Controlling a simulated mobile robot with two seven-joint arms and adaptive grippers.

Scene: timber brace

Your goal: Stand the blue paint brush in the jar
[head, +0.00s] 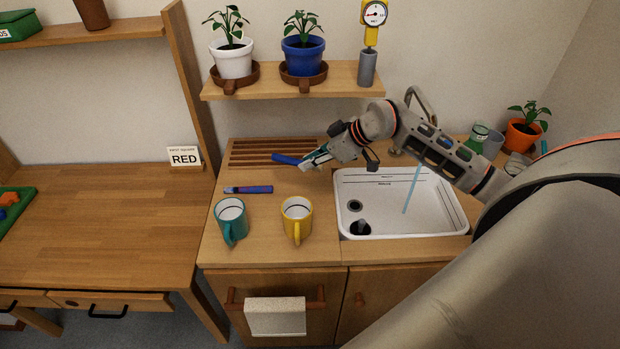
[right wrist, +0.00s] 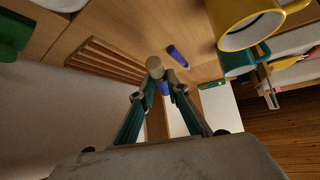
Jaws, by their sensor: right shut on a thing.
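My right gripper (head: 312,161) is shut on a blue stick-like thing (head: 288,159), apparently the blue paint brush, above the back of the counter near the slatted rack. In the right wrist view its round tan end (right wrist: 155,67) shows at the fingertips, with blue behind it. A second blue stick (head: 250,189) lies on the counter behind the teal mug; it also shows in the right wrist view (right wrist: 177,55). A grey cup-like vessel (head: 493,143), possibly the jar, stands behind the sink at the right. My left gripper is not in view.
A teal mug (head: 231,216) and a yellow mug (head: 297,212) stand at the counter's front. The white sink (head: 455,220) lies to their right. A green bottle (head: 477,137) and an orange plant pot (head: 522,135) stand behind it. A shelf (head: 345,80) with pots hangs above.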

